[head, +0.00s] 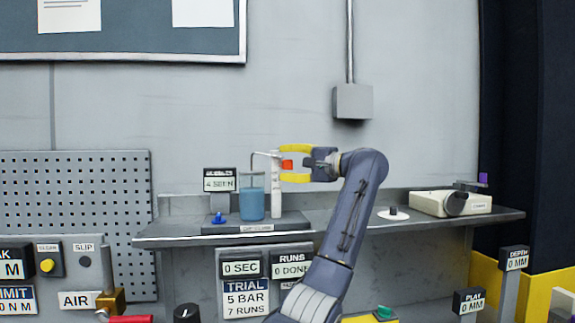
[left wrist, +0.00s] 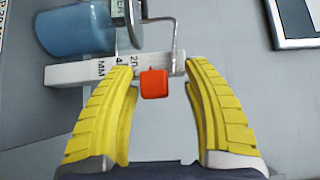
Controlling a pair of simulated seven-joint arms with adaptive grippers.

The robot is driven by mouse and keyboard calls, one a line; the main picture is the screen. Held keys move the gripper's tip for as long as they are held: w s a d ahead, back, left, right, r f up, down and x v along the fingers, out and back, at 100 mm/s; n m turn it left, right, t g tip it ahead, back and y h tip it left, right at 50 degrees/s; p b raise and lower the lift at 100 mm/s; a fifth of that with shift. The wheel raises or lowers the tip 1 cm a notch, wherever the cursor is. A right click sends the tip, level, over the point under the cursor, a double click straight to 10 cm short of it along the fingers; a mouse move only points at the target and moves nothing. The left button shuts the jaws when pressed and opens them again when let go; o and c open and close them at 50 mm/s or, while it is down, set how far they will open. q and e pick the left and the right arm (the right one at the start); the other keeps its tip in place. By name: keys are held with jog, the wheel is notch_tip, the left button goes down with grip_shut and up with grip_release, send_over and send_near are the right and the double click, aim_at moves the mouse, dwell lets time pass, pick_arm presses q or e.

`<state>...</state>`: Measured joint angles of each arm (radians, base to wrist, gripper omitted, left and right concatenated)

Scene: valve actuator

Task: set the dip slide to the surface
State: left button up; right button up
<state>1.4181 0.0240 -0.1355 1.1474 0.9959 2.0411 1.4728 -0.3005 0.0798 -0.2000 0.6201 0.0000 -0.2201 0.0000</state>
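The dip slide appears to be the small red block (head: 287,164) on the white upright scale post (head: 276,190); a thin bent rod runs from the post over the beaker. The beaker (head: 252,197) of blue liquid stands just left of the post. My left gripper (head: 296,164) is open, with one yellow finger above the red block and one below. In the left wrist view the red block (left wrist: 154,83) sits between the open fingers with a gap on both sides. The blue beaker (left wrist: 75,32) is at upper left there. My right gripper is not in view.
The shelf (head: 350,230) holds a small sign (head: 219,180) and a blue knob (head: 219,218) left of the beaker. A white disc with a dark knob (head: 394,213) and a cream device (head: 450,204) stand right. Panels with displays (head: 240,268) are below.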

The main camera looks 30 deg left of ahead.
pick_arm(q)
jog(key=shift+d, duration=0.1)
jog(key=d, duration=1.1)
jog(key=shift+s+d, duration=0.25)
jog(key=shift+d, duration=0.15)
